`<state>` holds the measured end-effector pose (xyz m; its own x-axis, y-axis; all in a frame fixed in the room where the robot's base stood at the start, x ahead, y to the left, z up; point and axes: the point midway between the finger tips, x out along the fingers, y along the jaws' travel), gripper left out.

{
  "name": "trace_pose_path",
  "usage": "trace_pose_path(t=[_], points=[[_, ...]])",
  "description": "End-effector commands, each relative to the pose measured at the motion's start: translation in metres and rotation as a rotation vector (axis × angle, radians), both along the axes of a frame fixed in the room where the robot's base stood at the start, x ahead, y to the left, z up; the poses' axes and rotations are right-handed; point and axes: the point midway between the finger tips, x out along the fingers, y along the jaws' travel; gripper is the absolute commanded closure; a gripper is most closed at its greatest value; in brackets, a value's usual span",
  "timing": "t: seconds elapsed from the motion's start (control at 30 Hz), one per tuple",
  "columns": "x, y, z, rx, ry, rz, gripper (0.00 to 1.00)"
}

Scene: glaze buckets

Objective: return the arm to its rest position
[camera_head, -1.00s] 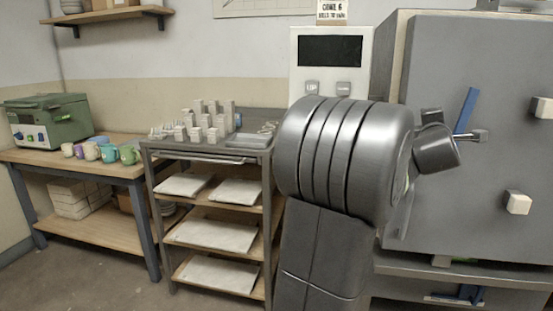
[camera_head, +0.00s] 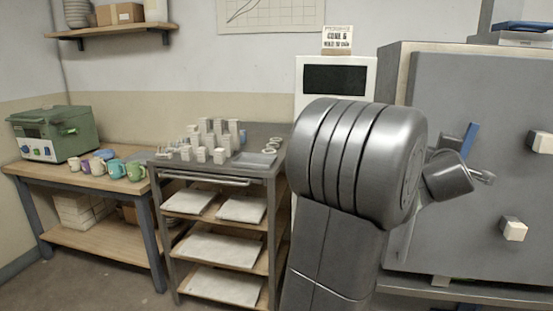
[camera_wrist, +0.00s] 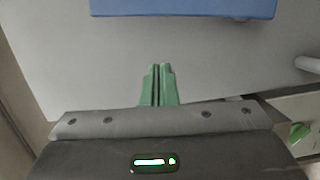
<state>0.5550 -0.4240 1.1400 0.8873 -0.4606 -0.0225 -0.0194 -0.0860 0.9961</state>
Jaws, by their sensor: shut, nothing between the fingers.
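My gripper (camera_wrist: 159,86) shows in the wrist view with its two green fingers together and nothing between them. A plain grey surface, probably the kiln door, lies beyond the fingers, and a blue bar (camera_wrist: 183,8) crosses the top of that view. In the head view my grey arm stands raised and bent in front of the kiln (camera_head: 455,100). The large arm joint hides part of the kiln's left side, and the fingers cannot be made out there. The kiln's blue handle (camera_head: 469,139) is close beside the arm's far end.
A trolley (camera_head: 215,182) with small white blocks and a grey tray on top stands left of my arm, with white slabs on its shelves. A wooden bench (camera_head: 80,182) with mugs (camera_head: 117,169) and a green machine (camera_head: 52,133) is farther left. A white control box (camera_head: 335,79) is behind the arm.

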Motion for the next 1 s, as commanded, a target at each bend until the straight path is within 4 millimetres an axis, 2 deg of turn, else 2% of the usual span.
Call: trace_pose_path(t=[0.4,0.9,1.0], points=[[-0.067,0.035,0.003,-0.004,0.0,0.0,1.0],[0.016,-0.008,-0.002,-0.003,0.001,0.001,1.0],[0.022,-0.007,-0.009,-0.029,0.005,0.003,1.0]])
